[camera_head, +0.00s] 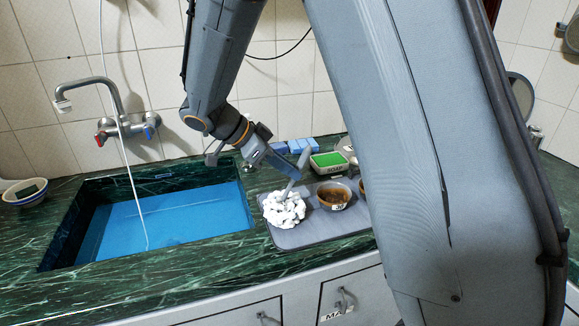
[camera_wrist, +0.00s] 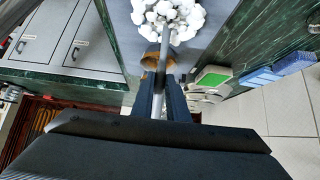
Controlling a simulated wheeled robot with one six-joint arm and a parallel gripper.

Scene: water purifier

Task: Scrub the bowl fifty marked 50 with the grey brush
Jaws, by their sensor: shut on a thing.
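My gripper (camera_head: 283,166) is shut on the grey brush (camera_head: 304,158), above the tray. In the wrist view the fingers (camera_wrist: 162,92) hold its grey handle (camera_wrist: 163,48), which runs to a clump of white foam (camera_wrist: 165,14). In the head view the foam (camera_head: 284,211) sits at the tray's left; the brush head and whatever lies beneath are hidden. A brown-stained bowl (camera_head: 333,197) stands right of the foam; its label is too small to read surely. Another bowl (camera_head: 362,187) is mostly hidden behind my arm. I cannot tell which bowl is marked 50.
The grey tray (camera_head: 300,236) lies on the green marble counter. A green-topped soap box (camera_head: 328,161) and blue blocks (camera_head: 292,146) stand behind it. The blue-bottomed sink (camera_head: 165,217) with a tap (camera_head: 125,125) is to the left. A small bowl (camera_head: 25,192) sits at the far left.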

